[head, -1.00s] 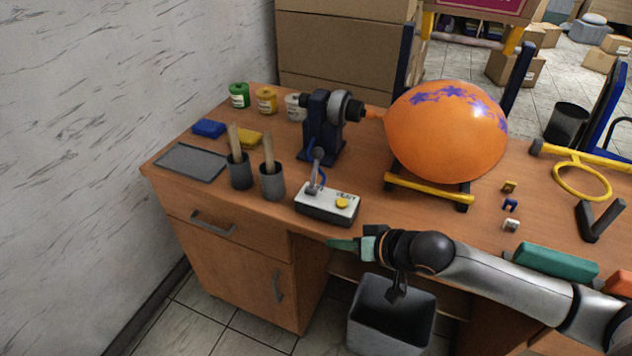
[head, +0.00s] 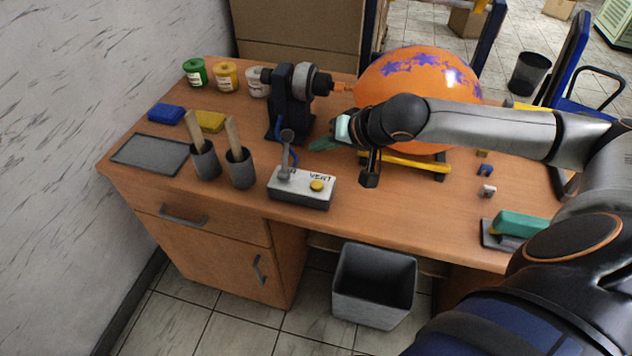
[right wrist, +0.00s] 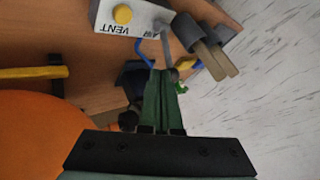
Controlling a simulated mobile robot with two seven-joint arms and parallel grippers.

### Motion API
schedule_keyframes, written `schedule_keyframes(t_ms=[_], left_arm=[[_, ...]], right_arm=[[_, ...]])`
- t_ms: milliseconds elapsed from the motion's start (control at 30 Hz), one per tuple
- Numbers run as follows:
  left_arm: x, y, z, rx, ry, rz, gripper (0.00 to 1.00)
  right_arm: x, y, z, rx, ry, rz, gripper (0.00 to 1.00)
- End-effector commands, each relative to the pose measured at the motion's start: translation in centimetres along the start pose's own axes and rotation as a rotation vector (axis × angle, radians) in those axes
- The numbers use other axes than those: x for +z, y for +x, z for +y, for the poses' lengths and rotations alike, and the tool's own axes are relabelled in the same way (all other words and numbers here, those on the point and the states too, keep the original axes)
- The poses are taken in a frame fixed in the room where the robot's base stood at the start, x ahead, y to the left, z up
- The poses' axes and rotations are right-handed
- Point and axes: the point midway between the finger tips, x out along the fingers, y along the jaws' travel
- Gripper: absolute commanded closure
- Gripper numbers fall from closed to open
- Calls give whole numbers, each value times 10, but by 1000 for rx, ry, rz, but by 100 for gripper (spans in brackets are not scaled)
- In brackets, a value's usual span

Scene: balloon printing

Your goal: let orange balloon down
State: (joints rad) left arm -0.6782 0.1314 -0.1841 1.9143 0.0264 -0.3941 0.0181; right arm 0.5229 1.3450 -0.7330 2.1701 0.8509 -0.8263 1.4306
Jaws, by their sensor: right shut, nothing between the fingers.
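The orange balloon (head: 424,72) with purple star prints sits inflated on the desk, its neck at the nozzle of the dark blue inflator (head: 293,92). It also shows at the lower left of the right wrist view (right wrist: 40,135). A white control box (head: 301,187) marked VENT, with a yellow button (head: 317,185) and a grey lever (head: 286,150), stands near the front edge. My right gripper (head: 318,145) is shut and empty, above the desk between the lever and the balloon. Its green fingers (right wrist: 160,100) point toward the lever in the right wrist view. My left gripper is not in view.
Two grey cups (head: 240,168) with wooden sticks stand left of the box. Paint jars (head: 227,78), sponges (head: 166,114) and a grey tray (head: 150,155) are further left. A grey bin (head: 374,285) stands on the floor in front of the desk.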

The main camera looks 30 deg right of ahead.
Motion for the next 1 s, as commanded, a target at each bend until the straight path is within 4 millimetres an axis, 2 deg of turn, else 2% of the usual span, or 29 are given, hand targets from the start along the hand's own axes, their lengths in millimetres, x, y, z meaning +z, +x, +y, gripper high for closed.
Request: schedule_keyframes(t_ms=[300,600,800,1000], left_arm=[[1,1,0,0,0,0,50],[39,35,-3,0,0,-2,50],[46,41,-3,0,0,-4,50],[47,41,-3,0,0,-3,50]], right_arm=[[13,16,12,1,1,-3,100],[35,48,34,-1,0,-1,100],[43,59,43,-1,0,-1,100],[44,61,44,-1,0,0,100]])
